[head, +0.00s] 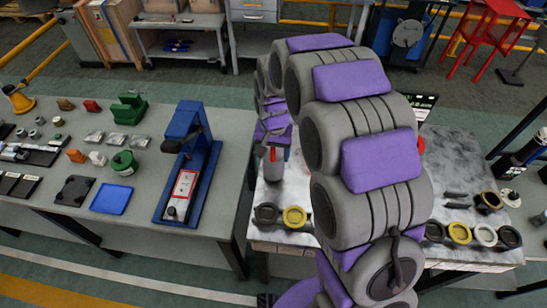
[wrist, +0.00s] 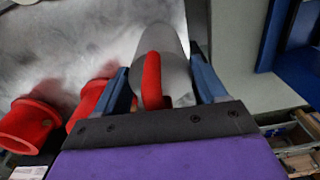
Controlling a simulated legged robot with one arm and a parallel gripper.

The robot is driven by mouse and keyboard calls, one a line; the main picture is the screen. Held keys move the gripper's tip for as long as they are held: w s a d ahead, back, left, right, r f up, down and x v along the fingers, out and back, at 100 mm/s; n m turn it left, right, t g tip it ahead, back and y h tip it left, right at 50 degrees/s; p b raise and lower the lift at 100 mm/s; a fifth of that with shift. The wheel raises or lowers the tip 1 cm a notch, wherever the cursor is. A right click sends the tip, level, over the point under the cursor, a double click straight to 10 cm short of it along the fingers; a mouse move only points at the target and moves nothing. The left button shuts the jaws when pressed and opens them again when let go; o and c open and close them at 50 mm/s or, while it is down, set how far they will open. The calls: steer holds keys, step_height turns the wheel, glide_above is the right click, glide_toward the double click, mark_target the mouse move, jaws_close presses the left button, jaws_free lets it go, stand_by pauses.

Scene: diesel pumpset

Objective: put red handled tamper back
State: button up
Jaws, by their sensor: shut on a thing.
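The red handled tamper (wrist: 152,78) shows in the wrist view as a red curved handle in front of a grey cylindrical body. My gripper (wrist: 160,72) has its blue fingers on either side of the tamper and is shut on it. In the head view a grey cylinder with a red part, which looks like the tamper (head: 272,166), stands out just left of my arm above the white marbled table (head: 268,194). My fingers are not clear there. The tamper's lower end and its contact with the table cannot be made out.
Two red round pieces (wrist: 30,125) lie beside the gripper in the wrist view. Black and yellow rings (head: 294,217) line the marbled table's front. The grey table (head: 225,215) at left holds a blue press (head: 190,150) and several small parts. My arm hides the table's middle.

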step_height(320, 180, down, 3)
steer(key=shift+w+r+b, duration=0.1)
steer(key=shift+b, duration=0.25)
steer(key=shift+r, duration=0.1)
steer(key=o, duration=1.7)
